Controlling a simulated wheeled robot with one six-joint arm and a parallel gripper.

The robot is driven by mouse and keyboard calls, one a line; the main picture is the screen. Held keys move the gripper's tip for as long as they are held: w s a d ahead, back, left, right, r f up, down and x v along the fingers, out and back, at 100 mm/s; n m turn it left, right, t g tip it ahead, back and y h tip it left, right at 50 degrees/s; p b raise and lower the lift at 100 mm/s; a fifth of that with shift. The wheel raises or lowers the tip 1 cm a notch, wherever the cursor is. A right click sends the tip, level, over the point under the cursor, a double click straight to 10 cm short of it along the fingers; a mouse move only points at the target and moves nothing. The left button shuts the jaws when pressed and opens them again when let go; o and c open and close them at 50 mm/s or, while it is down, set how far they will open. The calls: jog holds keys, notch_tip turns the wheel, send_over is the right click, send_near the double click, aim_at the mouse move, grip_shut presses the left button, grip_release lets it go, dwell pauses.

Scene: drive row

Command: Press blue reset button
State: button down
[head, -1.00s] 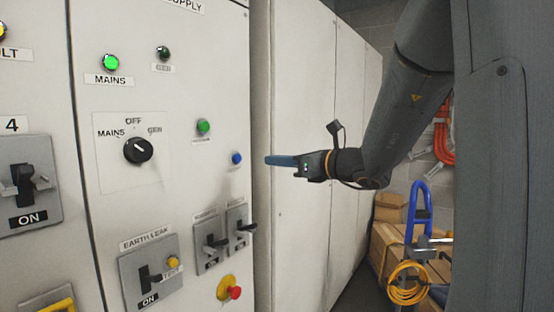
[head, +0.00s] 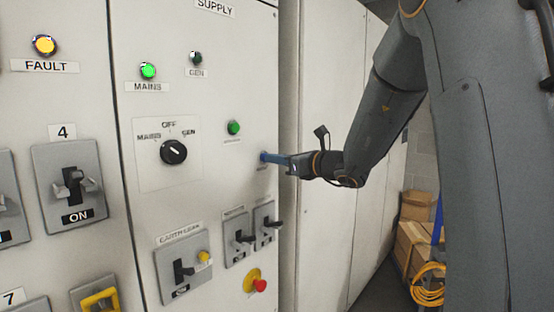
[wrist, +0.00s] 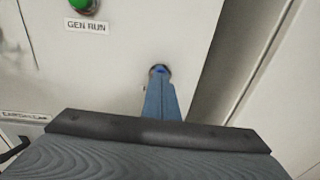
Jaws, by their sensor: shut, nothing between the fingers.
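The blue reset button (wrist: 160,69) is on the white panel, near its right edge. In the wrist view my shut blue fingers (wrist: 163,92) point straight at it and cover its lower part. In the head view my gripper (head: 266,157) reaches in from the right with its fingertips at the button, which is mostly hidden behind them. The tips look to be at or very close to the button; I cannot tell if it is pushed in. The fingers hold nothing.
A green button (head: 233,128) sits up and left of my fingertips. Below are two small black switches (head: 243,237) and a red emergency knob (head: 260,285). A rotary selector (head: 173,152) is to the left. Cardboard boxes (head: 415,245) stand on the right behind my arm.

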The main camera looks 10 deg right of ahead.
jog(key=shift+w, duration=0.1)
jog(key=shift+w+a+r+b, duration=0.15)
jog(key=shift+w+a+b, duration=0.4)
jog(key=shift+b, duration=0.35)
jog(key=shift+w, duration=0.1)
jog(key=f+b+v, duration=0.1)
jog(key=b+v, duration=0.1)
jog(key=v, duration=1.2)
jog(key=shift+r+b, duration=0.3)
jog(key=shift+r, duration=0.15)
jog(key=shift+d, duration=0.15)
